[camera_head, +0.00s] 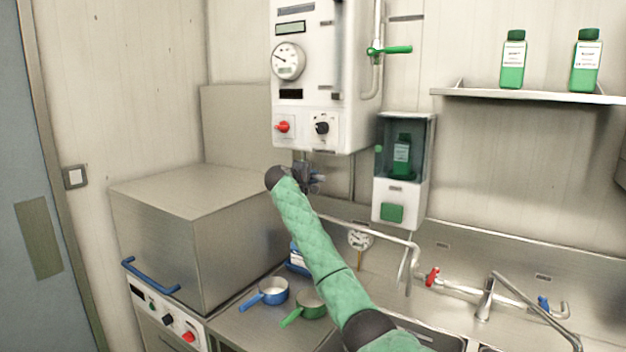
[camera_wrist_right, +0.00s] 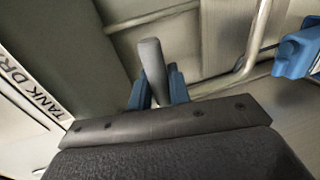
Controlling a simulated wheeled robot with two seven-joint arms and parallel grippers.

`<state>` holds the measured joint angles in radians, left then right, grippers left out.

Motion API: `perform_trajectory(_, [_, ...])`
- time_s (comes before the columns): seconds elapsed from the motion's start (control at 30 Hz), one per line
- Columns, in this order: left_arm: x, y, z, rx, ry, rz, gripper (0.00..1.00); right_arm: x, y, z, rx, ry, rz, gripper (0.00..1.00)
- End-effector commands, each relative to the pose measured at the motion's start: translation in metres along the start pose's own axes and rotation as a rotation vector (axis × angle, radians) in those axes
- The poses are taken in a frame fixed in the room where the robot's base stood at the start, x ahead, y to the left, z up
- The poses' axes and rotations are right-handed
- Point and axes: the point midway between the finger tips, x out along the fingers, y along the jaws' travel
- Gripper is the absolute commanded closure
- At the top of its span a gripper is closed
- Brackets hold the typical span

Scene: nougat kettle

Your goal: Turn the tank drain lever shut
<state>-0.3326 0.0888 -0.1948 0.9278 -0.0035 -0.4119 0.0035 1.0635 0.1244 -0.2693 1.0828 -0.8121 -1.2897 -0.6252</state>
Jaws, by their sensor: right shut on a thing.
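The white tank unit (camera_head: 315,100) hangs on the back wall with a round gauge, a red knob and a black knob on its front. My right gripper (camera_head: 308,177) is just under the tank's lower edge, small and dark in the head view. In the right wrist view a grey lever (camera_wrist_right: 152,62) stands between the blue fingers of my right gripper (camera_wrist_right: 158,90), which is shut on it. A label starting "TANK DR" (camera_wrist_right: 42,98) is at the left of that view. The lever's pivot and valve body are hidden. My left gripper is out of view.
A blue fitting (camera_wrist_right: 298,55) and a bent pipe (camera_wrist_right: 250,50) are close by in the wrist view. A green-handled valve (camera_head: 390,49) and a soap dispenser (camera_head: 400,170) are to the right. A steel box (camera_head: 200,215) stands left; blue (camera_head: 272,291) and green pans (camera_head: 310,304) are below.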

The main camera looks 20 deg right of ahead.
Motion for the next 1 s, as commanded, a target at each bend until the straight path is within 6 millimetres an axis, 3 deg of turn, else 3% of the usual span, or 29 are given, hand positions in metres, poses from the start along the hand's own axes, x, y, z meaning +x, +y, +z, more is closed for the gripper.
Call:
perform_trajectory(0.53, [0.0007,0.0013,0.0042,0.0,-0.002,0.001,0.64,-0.0011,0.0034,-0.0008,-0.024,-0.003,0.002,1.0])
perform_trajectory(0.57, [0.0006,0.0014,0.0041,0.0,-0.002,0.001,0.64,-0.0011,0.0034,-0.0008,-0.024,-0.003,0.002,0.77])
perform_trajectory(0.63, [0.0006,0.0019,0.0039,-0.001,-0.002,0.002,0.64,-0.0011,0.0035,-0.0007,-0.023,-0.003,0.002,0.63])
perform_trajectory(1.0, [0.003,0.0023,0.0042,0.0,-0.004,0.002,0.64,-0.0032,0.0012,-0.0007,-0.023,-0.003,0.001,0.62])
